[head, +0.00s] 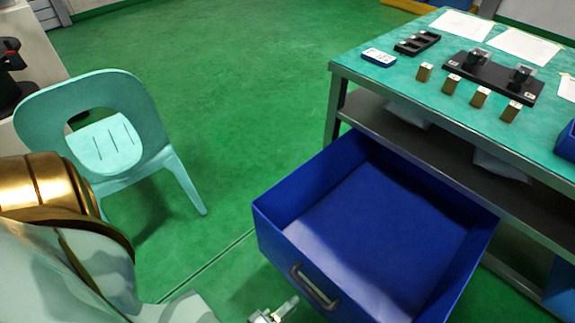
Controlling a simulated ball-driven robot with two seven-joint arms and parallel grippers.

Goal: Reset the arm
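My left arm comes in from the left in the head view, with a gold joint and pale links. My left gripper (274,312) shows only in part at the bottom edge, just left of the drawer handle (315,287). A small gap of green floor seems to lie between them. Most of the gripper is cut off by the frame, so whether its fingers are apart cannot be told. The blue drawer (282,240) stands pulled out and looks empty inside. My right gripper is not in view.
A workbench (350,76) at the right carries brass blocks (451,84), a black fixture plate (492,77), a black tray (417,43), a small blue-white device (379,57) and papers (461,24). A teal chair (135,90) stands at left. Green floor between is clear.

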